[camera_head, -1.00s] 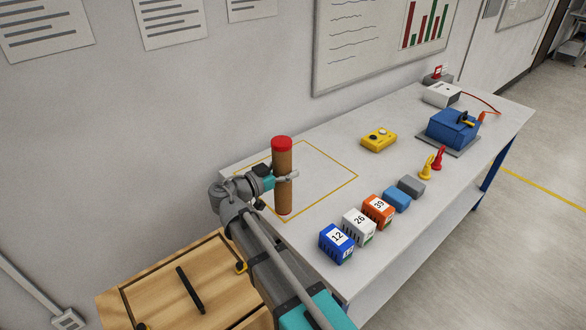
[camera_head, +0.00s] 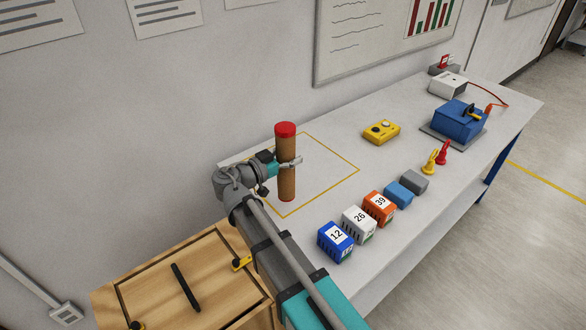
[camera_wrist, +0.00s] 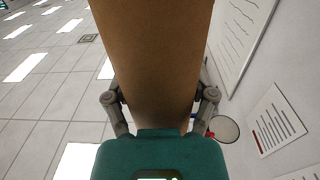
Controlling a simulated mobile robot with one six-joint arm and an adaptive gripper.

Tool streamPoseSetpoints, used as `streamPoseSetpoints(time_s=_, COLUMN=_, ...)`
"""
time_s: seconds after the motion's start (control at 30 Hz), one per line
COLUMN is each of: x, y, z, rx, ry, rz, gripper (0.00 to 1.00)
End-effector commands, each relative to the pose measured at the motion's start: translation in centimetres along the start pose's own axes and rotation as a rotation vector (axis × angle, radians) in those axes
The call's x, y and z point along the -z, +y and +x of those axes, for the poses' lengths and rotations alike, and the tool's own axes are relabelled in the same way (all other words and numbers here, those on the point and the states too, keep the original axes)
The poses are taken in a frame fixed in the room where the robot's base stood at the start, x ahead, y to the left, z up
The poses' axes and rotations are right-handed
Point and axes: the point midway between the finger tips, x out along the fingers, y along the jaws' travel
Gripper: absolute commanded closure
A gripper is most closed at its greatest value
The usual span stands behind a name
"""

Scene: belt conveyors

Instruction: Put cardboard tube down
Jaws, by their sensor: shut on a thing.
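The cardboard tube (camera_head: 286,183) is brown with a red cap on top and stands upright in my gripper (camera_head: 290,163). In the head view it shows over the yellow outlined square on the white table; whether its lower end touches the table I cannot tell. My gripper is shut around the tube's middle. In the wrist view the tube (camera_wrist: 155,60) fills the centre, with a finger of my gripper (camera_wrist: 158,105) on each side. The yellow outline (camera_head: 330,193) is partly hidden behind the tube and my arm.
On the white table (camera_head: 330,150), blue, white and orange numbered boxes (camera_head: 358,224) stand in a row near the front edge. A yellow device (camera_head: 381,131) and a blue machine (camera_head: 458,119) are farther right. A wooden cabinet (camera_head: 215,300) stands at the lower left.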

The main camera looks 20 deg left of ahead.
Motion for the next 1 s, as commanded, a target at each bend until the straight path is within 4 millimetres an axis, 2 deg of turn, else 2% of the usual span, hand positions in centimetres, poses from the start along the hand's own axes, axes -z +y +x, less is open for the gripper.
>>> streamPoseSetpoints(time_s=0.17, x=0.8, y=-0.9, z=0.3, rx=0.072, ry=0.001, rz=0.000, gripper=0.80)
streamPoseSetpoints(time_s=0.47, x=2.8, y=-4.5, z=0.6, rx=0.338, ry=0.001, rz=0.000, gripper=0.80)
streamPoseSetpoints(time_s=0.7, x=4.4, y=-7.4, z=-0.3, rx=0.582, ry=0.001, rz=0.000, gripper=0.80)
streamPoseSetpoints(time_s=1.0, x=5.2, y=-9.1, z=-1.5, rx=0.746, ry=0.001, rz=0.000, gripper=0.80)
